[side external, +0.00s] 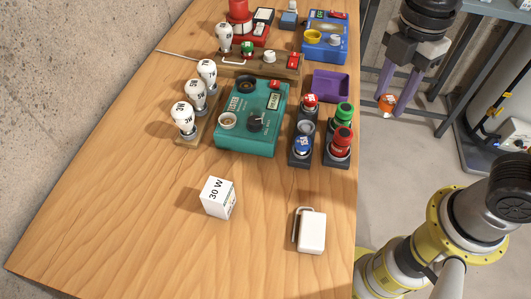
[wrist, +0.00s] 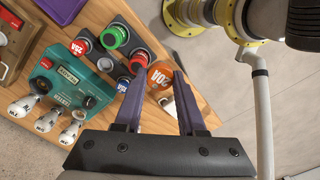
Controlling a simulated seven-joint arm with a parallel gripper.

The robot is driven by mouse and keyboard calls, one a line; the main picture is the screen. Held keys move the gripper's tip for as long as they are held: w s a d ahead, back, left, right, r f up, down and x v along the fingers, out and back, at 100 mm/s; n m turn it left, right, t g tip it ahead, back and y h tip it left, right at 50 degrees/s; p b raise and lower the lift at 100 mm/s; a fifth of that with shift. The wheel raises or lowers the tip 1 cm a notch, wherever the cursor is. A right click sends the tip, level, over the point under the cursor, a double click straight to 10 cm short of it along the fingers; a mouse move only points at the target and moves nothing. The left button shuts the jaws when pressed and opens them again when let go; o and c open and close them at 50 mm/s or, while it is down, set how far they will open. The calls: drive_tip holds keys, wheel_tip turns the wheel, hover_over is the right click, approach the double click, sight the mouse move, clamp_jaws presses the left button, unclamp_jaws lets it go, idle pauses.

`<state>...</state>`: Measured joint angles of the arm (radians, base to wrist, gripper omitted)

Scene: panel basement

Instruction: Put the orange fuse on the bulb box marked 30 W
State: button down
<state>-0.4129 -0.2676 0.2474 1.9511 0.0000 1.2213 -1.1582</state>
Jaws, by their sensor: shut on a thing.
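The orange fuse (side external: 386,105) is held between the purple fingertips of my gripper (side external: 393,108), in the air off the right side of the table. In the wrist view the orange fuse (wrist: 160,77) shows its orange face between the two fingers of my gripper (wrist: 156,82). The bulb box marked 30 W (side external: 217,198) is a small white box standing on the bare front part of the table, well to the left of my gripper. Its top is free. I cannot make out the box for sure in the wrist view.
A white block with a wire handle (side external: 311,231) lies right of the box. Coloured fuses in dark holders (side external: 340,148), a teal tester (side external: 247,135), a purple tray (side external: 332,86) and a bulb rack (side external: 190,138) stand farther back. Table around the box is clear.

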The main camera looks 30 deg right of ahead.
wheel_tip(320, 180, up, 2)
drive_tip(key=w+a, duration=0.2)
drive_tip(key=n, duration=0.6)
hover_over(216, 189)
drive_tip(key=f, duration=0.6)
drive_tip(key=shift+s+d+f, duration=0.2)
drive_tip(key=shift+d, duration=0.05)
drive_tip(key=shift+w+a+f, duration=0.1)
drive_tip(key=shift+a+f, duration=0.05)
drive_tip(key=shift+f, duration=0.8)
drive_tip(key=shift+w+a+f, duration=0.1)
drive_tip(key=shift+f, duration=0.85)
drive_tip(key=shift+f, duration=0.1)
drive_tip(key=c, duration=0.5)
unclamp_jaws()
